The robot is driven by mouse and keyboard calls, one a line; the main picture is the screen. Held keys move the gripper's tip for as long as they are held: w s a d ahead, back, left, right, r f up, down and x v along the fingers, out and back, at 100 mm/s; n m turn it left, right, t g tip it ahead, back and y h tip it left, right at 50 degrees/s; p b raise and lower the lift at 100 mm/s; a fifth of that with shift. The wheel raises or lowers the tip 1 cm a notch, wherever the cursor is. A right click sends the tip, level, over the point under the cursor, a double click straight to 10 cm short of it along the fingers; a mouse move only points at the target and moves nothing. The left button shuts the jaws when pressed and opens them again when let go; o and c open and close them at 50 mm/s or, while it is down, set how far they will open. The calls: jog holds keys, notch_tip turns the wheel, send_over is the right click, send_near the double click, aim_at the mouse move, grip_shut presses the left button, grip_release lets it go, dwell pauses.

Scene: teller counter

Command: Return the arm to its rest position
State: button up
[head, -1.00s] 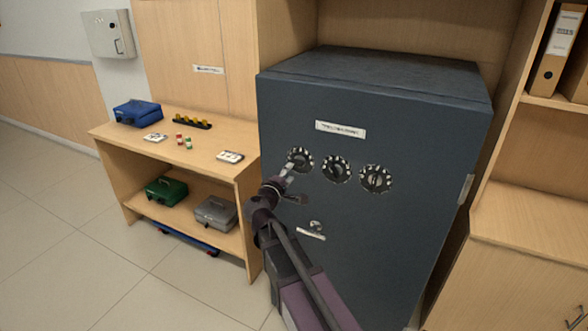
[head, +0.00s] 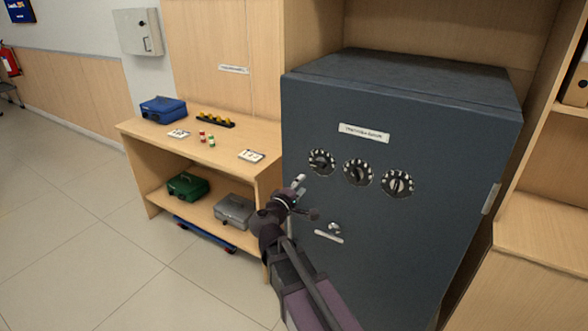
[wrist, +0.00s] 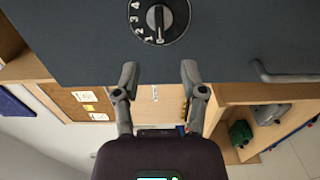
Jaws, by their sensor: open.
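My gripper (head: 300,187) is open and empty in front of the left part of the dark grey safe (head: 375,260), just below and left of its left dial (head: 321,162). In the wrist view my gripper (wrist: 158,75) shows two spread fingers with nothing between them. A dial (wrist: 160,18) with a black knob and white numbers is beyond the fingertips, apart from them. The safe also has a middle dial (head: 358,172), a right dial (head: 397,184) and a handle (head: 329,236) below them.
A wooden shelf unit (head: 225,153) stands left of the safe. It holds a blue cash box (head: 163,110), a green box (head: 188,186) and a grey box (head: 234,211). A wooden cabinet (head: 540,255) is at the right. The floor (head: 100,240) at the left is clear.

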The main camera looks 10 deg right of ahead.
jog(key=s+d+f+m+g+y+p, duration=0.2)
jog(key=s+d+f+m+g+p, duration=0.35)
jog(key=s+d+m+g, duration=0.3)
jog(key=s+a+f+m+g+y+p, duration=0.1)
jog(key=s+m+g+y+p, duration=0.1)
jog(key=s+g+y+p, duration=0.4)
jog(key=s+y, duration=0.2)
jog(key=s, duration=0.2)
jog(key=shift+s+y, duration=0.2)
jog(key=shift+y, duration=0.1)
